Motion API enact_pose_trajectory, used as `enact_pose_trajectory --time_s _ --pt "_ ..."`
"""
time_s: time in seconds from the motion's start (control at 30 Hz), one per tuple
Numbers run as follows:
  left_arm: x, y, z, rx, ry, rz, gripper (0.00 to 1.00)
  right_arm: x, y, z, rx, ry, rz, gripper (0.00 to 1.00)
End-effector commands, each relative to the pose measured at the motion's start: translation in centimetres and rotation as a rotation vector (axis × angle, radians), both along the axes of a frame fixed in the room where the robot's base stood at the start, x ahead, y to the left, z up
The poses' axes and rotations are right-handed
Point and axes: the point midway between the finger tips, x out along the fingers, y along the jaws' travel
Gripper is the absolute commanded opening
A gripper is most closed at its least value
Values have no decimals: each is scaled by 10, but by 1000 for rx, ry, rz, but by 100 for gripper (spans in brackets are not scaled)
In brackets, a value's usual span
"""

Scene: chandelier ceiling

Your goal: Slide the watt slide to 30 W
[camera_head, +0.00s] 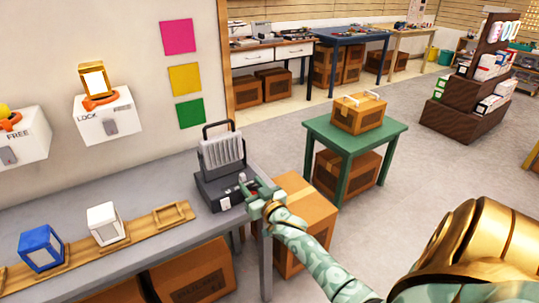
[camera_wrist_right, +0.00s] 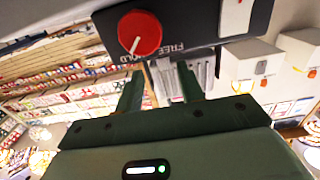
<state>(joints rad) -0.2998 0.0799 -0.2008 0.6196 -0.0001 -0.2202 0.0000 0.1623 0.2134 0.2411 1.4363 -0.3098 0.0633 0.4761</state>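A dark grey device (camera_head: 215,192) with a pale finned block (camera_head: 222,152) stands at the right end of the grey bench. A small light part (camera_head: 242,177) shows on its top; I cannot tell whether it is the watt slide. My green right gripper (camera_head: 260,196) is at the device's front right corner. In the right wrist view its two fingers (camera_wrist_right: 161,78) are apart with nothing seen between them. A red knob (camera_wrist_right: 139,33), lettering reading HOLD and FREE, and a white part (camera_wrist_right: 236,16) show on a dark panel beyond the fingertips. No watt scale is readable. My left gripper is out of view.
A wooden rack (camera_head: 150,226) with a white block (camera_head: 104,223) and a blue block (camera_head: 41,248) lies on the bench (camera_head: 80,202). Wall boxes (camera_head: 108,117) hang above. A cardboard box (camera_head: 308,208) stands beside the bench, with a green table (camera_head: 388,133) farther right.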

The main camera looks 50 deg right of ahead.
Motion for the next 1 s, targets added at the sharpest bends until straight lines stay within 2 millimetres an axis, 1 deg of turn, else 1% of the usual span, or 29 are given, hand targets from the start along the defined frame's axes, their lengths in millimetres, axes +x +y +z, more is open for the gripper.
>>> enact_pose_trajectory --time_s 0.03,0.2,0.3,0.43,0.5,0.63,1.0 --pt "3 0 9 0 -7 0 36 -14 3 5 3 -1 -1 38" --pt "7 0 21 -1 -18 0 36 -61 14 4 3 -1 -2 38" --pt "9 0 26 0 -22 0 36 -85 20 3 1 1 -2 38" --pt "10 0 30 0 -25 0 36 -107 24 2 1 0 -3 38" --pt "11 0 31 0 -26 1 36 -115 26 2 0 0 -2 38" --pt "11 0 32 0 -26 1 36 -121 28 1 1 -1 -2 38" --pt "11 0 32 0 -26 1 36 -122 28 0 0 -1 -2 38"
